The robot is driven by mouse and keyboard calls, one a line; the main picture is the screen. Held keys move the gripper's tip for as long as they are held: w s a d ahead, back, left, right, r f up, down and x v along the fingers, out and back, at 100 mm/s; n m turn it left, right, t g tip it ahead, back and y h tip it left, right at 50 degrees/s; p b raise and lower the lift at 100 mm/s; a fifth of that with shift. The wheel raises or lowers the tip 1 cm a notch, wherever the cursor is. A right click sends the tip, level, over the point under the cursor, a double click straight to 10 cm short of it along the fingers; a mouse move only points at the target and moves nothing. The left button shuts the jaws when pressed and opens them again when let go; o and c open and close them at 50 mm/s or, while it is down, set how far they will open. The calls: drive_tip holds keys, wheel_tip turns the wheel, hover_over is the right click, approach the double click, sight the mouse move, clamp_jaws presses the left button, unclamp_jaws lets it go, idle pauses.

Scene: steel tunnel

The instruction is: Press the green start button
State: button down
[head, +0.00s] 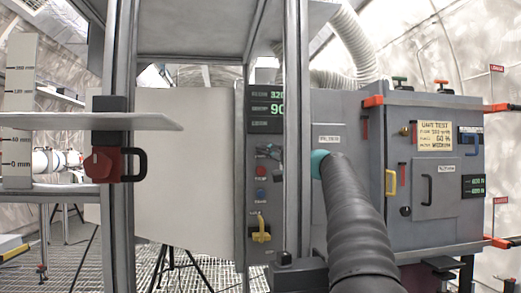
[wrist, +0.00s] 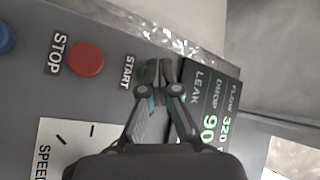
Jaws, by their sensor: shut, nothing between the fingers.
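The control panel (head: 245,215) stands upright behind a steel post. In the head view my gripper (head: 270,152) is partly hidden by that post and lies just above the red stop button (head: 261,171). In the wrist view the panel appears turned on its side. My gripper (wrist: 158,72) is shut and empty, its tips over the panel beside the START label (wrist: 128,72). No green button shows; the spot beside that label is covered by the fingers. The red stop button (wrist: 86,59) is to the left. I cannot tell whether the tips touch the panel.
A blue button (head: 261,192) and a yellow handle (head: 261,230) are lower on the panel. The display (wrist: 207,110) is right of my fingers in the wrist view. The steel post (head: 296,120) stands close by. A grey cabinet (head: 400,225) is at the right.

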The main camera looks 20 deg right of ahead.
drive_tip(key=s+a+b, duration=0.1)
drive_tip(key=s+b, duration=0.3)
drive_tip(key=s, duration=0.1)
drive_tip(key=shift+s+a, duration=0.35)
drive_tip(key=shift+s, duration=0.05)
idle(0.7)
